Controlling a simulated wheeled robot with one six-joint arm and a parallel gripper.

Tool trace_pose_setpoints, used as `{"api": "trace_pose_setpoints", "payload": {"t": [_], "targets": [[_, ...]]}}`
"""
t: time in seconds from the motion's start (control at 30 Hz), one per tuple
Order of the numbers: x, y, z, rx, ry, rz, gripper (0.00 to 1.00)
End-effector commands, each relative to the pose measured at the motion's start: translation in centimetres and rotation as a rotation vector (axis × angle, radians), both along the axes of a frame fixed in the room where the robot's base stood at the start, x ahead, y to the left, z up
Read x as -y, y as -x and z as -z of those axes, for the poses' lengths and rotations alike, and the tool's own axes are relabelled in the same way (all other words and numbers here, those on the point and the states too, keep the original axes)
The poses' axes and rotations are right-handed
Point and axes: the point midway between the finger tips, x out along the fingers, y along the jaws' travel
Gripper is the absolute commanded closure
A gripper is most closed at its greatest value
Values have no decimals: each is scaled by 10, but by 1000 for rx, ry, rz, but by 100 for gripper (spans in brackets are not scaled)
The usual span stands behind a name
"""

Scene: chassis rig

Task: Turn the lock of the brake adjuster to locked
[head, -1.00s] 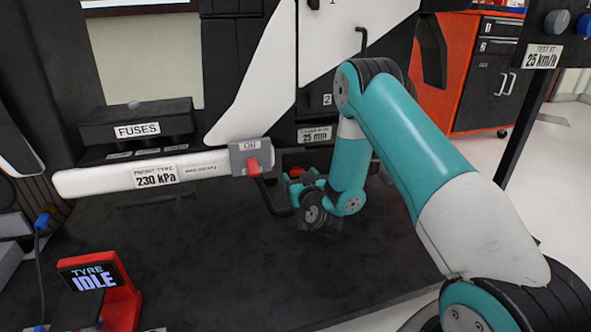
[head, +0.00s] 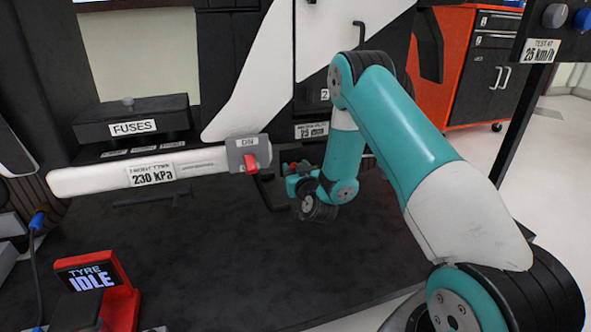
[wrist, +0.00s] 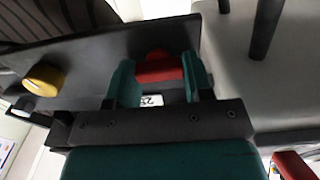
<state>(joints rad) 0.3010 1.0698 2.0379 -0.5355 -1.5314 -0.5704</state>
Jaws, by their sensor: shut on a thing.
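My gripper (wrist: 160,78) has its two teal fingers on either side of a red piece (wrist: 158,67) in the wrist view, shut on it. The red piece looks like the lock of the brake adjuster. It sits on a dark plate with a small white label (wrist: 152,100), partly hidden by the gripper. In the head view my gripper (head: 291,178) is small, at the far side of the bench below a white mm label (head: 312,131). The arm hides much of that spot, and whether the lock reads locked cannot be told.
Left of my gripper, a white bar marked 230 kPa (head: 115,177) ends in a grey block with a red switch (head: 250,162). A black fuses box (head: 132,122) is behind. A red tyre unit (head: 122,300) stands front left. The dark bench middle is clear.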

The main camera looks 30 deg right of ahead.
Motion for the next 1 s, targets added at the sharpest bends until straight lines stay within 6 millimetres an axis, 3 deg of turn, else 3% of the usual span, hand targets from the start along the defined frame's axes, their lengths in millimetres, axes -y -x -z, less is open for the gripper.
{"api": "trace_pose_setpoints", "payload": {"t": [0.37,1.0], "targets": [[-1,1,-7,-51,170,1,77],[-3,0,-3,-217,745,0,77]]}}
